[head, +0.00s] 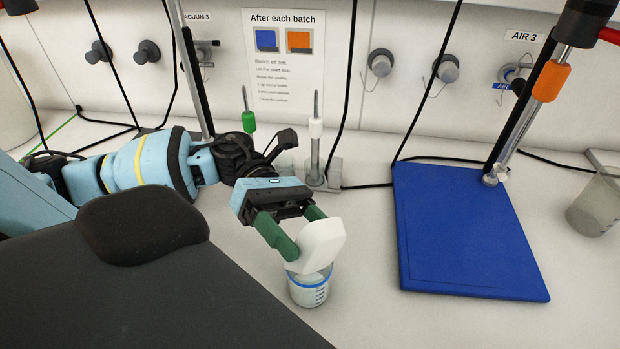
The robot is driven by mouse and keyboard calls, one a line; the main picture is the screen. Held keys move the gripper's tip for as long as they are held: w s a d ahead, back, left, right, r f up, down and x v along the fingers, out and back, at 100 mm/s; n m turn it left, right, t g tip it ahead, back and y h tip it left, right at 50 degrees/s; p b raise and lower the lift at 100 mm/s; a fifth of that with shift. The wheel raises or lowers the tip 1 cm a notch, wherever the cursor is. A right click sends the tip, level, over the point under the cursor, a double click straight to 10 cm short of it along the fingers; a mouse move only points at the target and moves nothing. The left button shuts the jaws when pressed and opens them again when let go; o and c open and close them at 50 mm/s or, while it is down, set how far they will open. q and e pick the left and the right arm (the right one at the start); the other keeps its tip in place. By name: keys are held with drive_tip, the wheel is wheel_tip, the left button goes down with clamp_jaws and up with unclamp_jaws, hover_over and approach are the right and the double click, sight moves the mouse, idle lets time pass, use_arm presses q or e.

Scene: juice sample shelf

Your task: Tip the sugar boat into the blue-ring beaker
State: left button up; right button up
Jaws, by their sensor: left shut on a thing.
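The blue-ring beaker (309,291) stands upright on the white bench in the lower middle of the head view. It is clear, with a blue band near its rim and pale contents. My left gripper (300,240) is just above it, its green fingers shut on the white sugar boat (321,246). The boat is tilted steeply over the beaker, its lower end at the beaker's mouth. The inside of the boat is hidden, so I cannot tell whether sugar is in it. My right gripper is not in view.
A blue mat (465,235) lies to the right, with an orange-collared rod (545,85) over its back edge. Another beaker (598,203) stands at the far right. Black cables cross the back.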

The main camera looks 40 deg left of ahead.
use_arm(q)
drive_tip(key=shift+a+f+h+b, duration=0.15)
drive_tip(key=shift+a+h+b, duration=0.1)
drive_tip(key=shift+h+b, duration=0.5)
idle(0.3)
